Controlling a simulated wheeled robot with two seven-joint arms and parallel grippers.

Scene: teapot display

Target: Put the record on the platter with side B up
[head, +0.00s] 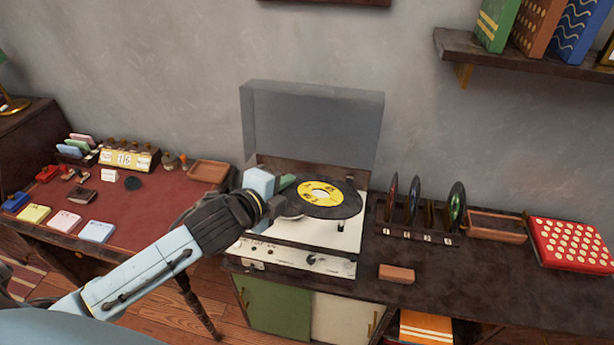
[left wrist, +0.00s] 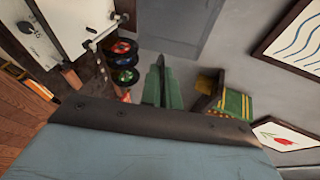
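The record (head: 346,205) is black with a yellow label (head: 319,192). It lies over the turntable's platter (head: 290,217), with its label face up; the dark marks on the label are too small to read as A or B. I cannot tell whether it rests flat or is slightly above the platter. My left gripper (head: 286,181) is at the record's left edge, pointing right, its green finger beside the rim. My right gripper is not in view.
The turntable's grey lid (head: 312,125) stands open behind. A rack (head: 418,236) with several records stands right of the turntable (head: 300,260). A brown block (head: 397,273) lies before it. A red dotted box (head: 572,246) is at the far right. A red-topped desk (head: 130,205) stands left.

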